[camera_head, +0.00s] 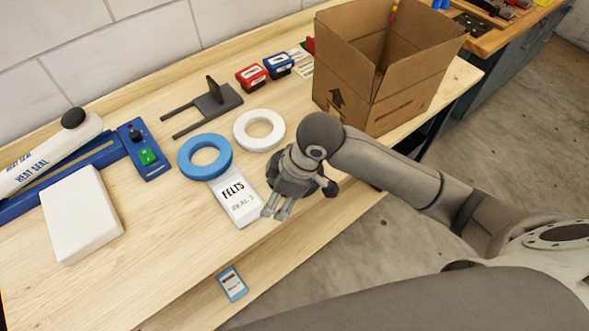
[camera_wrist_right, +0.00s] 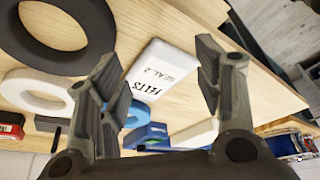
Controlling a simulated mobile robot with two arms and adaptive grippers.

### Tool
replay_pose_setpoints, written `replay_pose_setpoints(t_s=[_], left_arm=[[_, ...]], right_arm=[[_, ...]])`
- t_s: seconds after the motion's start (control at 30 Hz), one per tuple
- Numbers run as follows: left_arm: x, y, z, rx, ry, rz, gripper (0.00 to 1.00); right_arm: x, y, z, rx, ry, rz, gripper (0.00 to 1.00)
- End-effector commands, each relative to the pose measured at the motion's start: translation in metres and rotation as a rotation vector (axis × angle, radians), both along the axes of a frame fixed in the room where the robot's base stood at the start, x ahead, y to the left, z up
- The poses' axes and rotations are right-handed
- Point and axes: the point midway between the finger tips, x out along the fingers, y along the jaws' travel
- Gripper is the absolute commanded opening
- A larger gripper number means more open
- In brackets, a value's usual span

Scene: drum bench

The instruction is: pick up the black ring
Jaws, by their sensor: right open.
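The black ring (camera_wrist_right: 100,36) lies on the wooden bench at the upper left of the right wrist view, cut off by the top edge. In the head view I cannot make it out; my right wrist and arm likely cover it. My right gripper (camera_head: 276,211) hangs over the front part of the bench, beside the felts bag. Its fingers are apart and empty in the wrist view (camera_wrist_right: 157,62). The ring is left of the fingers there, not between them. My left gripper is not in view.
A white ring (camera_head: 258,144) and a blue ring (camera_head: 205,172) lie near the felts bag (camera_head: 237,205). A cardboard box (camera_head: 400,95) stands at the right. A grey bracket (camera_head: 217,103), red and blue small boxes and a heat sealer (camera_head: 95,158) are behind and left.

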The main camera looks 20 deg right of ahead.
Motion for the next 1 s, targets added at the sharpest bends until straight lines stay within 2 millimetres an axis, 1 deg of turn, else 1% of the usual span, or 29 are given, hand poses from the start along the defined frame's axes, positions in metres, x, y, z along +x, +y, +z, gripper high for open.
replay_pose_setpoints(t_s=[0.03, 0.2, 0.3, 0.4, 0.47, 0.57, 0.7, 0.8, 1.0], left_arm=[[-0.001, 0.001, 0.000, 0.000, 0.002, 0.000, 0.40], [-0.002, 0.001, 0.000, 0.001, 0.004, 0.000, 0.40], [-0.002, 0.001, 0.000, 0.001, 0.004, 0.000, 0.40], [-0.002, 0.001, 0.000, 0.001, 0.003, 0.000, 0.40], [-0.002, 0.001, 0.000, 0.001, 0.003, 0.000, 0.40], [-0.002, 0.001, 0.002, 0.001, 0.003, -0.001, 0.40], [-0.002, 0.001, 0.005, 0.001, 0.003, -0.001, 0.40], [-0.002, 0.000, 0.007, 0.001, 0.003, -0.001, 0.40], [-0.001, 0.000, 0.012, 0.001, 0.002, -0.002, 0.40]], right_arm=[[0.011, -0.010, 0.007, -0.039, -0.002, 0.026, 0.60], [0.029, -0.038, 0.023, -0.126, 0.041, 0.081, 0.60], [0.036, -0.052, 0.032, -0.159, 0.061, 0.090, 0.60], [0.039, -0.060, 0.037, -0.177, 0.075, 0.093, 0.60], [0.040, -0.063, 0.038, -0.183, 0.081, 0.093, 0.60], [0.041, -0.063, 0.028, -0.185, 0.089, 0.094, 0.60], [0.042, -0.060, 0.005, -0.185, 0.087, 0.094, 0.60], [0.043, -0.058, -0.007, -0.183, 0.086, 0.093, 0.60], [0.045, -0.057, -0.021, -0.184, 0.086, 0.093, 0.60]])
